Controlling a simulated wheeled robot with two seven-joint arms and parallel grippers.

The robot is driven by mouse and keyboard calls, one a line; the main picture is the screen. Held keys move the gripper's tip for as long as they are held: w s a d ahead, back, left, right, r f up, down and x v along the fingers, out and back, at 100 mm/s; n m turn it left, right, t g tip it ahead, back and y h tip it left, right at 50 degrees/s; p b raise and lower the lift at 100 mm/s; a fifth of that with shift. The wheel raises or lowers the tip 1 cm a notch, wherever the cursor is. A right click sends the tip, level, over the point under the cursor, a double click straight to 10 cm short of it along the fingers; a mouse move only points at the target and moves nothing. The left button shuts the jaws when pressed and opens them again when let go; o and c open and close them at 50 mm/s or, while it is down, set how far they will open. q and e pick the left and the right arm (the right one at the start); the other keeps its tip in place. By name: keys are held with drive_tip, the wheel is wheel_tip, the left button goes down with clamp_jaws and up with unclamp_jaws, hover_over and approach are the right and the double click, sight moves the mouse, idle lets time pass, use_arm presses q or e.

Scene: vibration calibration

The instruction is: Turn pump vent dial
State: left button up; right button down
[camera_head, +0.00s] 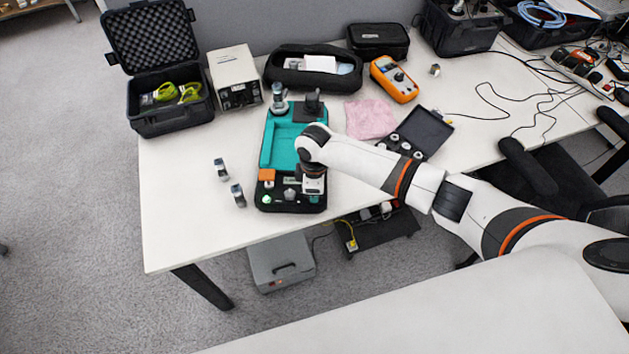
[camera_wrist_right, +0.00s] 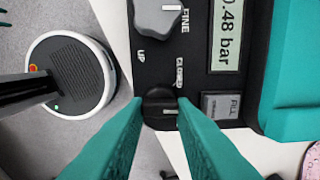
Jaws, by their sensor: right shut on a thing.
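The pump is a black and teal unit (camera_head: 267,160) on the white table in the head view. In the right wrist view its black panel carries a display (camera_wrist_right: 229,35) reading 0.48 bar. A small black dial (camera_wrist_right: 160,94) with a white mark sits beside a label that seems to read CLOSED. My right gripper (camera_wrist_right: 160,108) has its teal fingers on both sides of this dial and is shut on it. In the head view my right arm reaches over the pump, and the hand hides part of its front panel. My left gripper is in neither view.
A larger grey knob (camera_wrist_right: 158,16) marked FINE and a grey button (camera_wrist_right: 220,106) are close to the dial. Two small fittings (camera_head: 238,196) stand left of the pump.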

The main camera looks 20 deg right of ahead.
drive_tip(key=m+p, duration=0.3)
drive_tip(key=m, duration=0.1)
drive_tip(key=shift+s+a+r+m+p, duration=0.1)
drive_tip(key=shift+r+m+p, duration=0.1)
drive_tip(key=shift+m+p, duration=0.15)
drive_tip(key=shift+f+m+p, duration=0.1)
drive_tip(key=shift+m+p, duration=1.15)
drive_tip(key=shift+m, duration=0.6)
drive_tip(key=c, duration=1.2)
unclamp_jaws()
drive_tip(key=shift+c, duration=0.2)
wheel_tip(320, 180, up, 12)
drive_tip(key=b, duration=0.1)
